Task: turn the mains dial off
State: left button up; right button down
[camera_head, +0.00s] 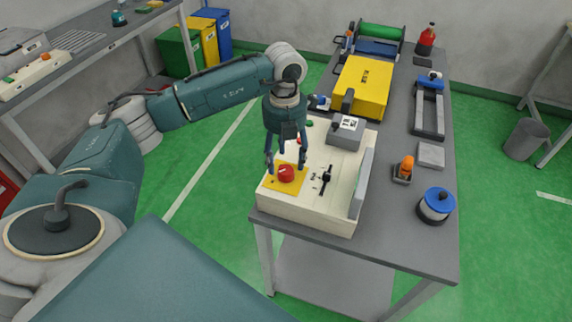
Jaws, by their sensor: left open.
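A cream control box (300,211) stands on the near end of the grey bench. On its sloping top a round red knob (286,174) sits on a yellow plate (270,184). To the right of it is a black dial handle (325,178) with small marks around it. No label is readable, so I cannot tell for sure which one is the mains dial. My left gripper (286,164) points down over the red knob, open, with one finger on each side of it. Contact with the knob cannot be told. My right gripper is out of view.
A grey unit (346,133) and a raised grey side panel (361,184) are on the box. The bench also holds a yellow machine cover (362,86), an orange-topped item (404,169) and a blue-lidded can (436,205). Green floor lies clear to the left.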

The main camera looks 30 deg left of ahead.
aim_at(286, 169)
pick_arm(q)
jog(key=f, duration=0.3)
jog(key=shift+w+f+p, duration=0.1)
jog(key=shift+w+p, duration=0.1)
jog(key=shift+p, duration=0.1)
jog(key=shift+f, duration=0.8)
jog(key=shift+c, duration=0.3)
jog(key=c, duration=0.9)
jog(key=shift+c, duration=1)
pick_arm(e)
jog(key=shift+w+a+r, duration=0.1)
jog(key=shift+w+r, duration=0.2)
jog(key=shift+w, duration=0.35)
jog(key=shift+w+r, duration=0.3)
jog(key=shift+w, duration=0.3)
